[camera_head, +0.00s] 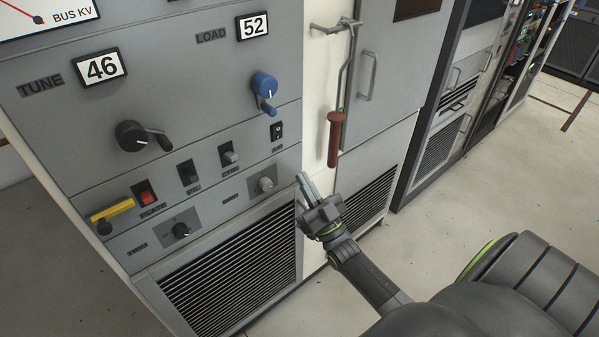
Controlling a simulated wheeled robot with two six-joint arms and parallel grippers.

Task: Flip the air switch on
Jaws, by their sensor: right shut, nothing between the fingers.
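My right gripper (303,178) is shut and empty. Its fingertips point up near the panel's right edge, below the black rocker and right of a round grey knob (266,184). My left gripper is not in view.
A blue crank knob (264,88) and a black crank knob (132,135) stick out above the switches. A red-handled hook rod (336,138) hangs right of the panel. Open floor (460,215) lies right of the cabinets.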

